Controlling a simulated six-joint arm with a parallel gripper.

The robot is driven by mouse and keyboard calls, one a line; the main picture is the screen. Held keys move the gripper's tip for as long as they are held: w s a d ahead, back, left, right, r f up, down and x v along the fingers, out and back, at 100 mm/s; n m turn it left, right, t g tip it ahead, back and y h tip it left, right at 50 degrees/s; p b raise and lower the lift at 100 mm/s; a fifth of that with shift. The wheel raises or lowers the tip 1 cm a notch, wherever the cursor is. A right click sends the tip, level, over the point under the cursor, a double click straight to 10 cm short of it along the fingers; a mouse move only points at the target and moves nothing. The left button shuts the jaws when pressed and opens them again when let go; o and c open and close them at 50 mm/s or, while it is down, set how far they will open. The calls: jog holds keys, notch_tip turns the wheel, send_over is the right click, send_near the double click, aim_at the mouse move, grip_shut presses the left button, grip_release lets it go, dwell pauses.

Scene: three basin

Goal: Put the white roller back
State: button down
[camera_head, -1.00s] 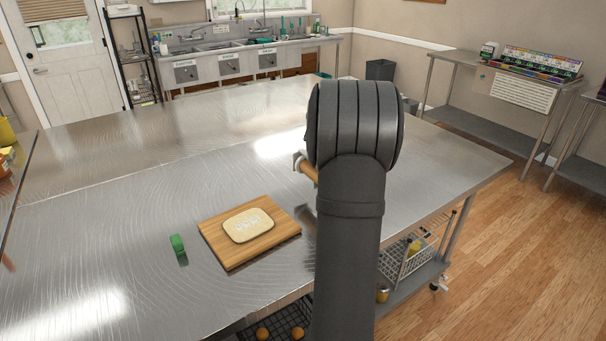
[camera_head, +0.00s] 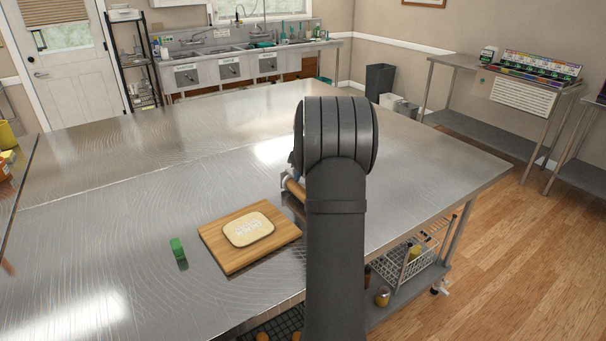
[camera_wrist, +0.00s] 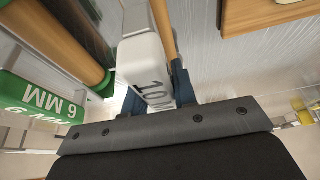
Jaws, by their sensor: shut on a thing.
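My gripper (camera_wrist: 157,88) is shut on the white roller (camera_wrist: 146,62), on its white end marked "10", between two blue fingers. A wooden part (camera_wrist: 164,28) extends beyond that end. At the left of the wrist view is another roller, with a green and white end marked "6 MM" (camera_wrist: 40,100) and a thick wooden body (camera_wrist: 62,38). My arm hides where it rests.
A wooden board (camera_head: 232,260) with flat dough (camera_head: 248,229) lies left of my arm on the metal table (camera_head: 120,215). A small green block (camera_head: 178,248) lies beside it. The far left of the table is mostly clear. A wire rack (camera_head: 405,262) stands below the right edge.

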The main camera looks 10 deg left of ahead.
jog(key=shift+f, duration=0.2)
jog(key=shift+s+f, duration=0.15)
jog(key=shift+f, duration=0.35)
jog(key=c, duration=1.3)
grip_release()
jog(key=shift+f, duration=0.15)
jog(key=shift+o, duration=0.7)
jog(key=shift+r, duration=0.2)
jog(key=shift+r, duration=0.1)
jog(key=shift+r, duration=0.3)
jog(key=v, duration=1.2)
jog(key=shift+r, duration=0.3)
jog(key=shift+f, duration=0.1)
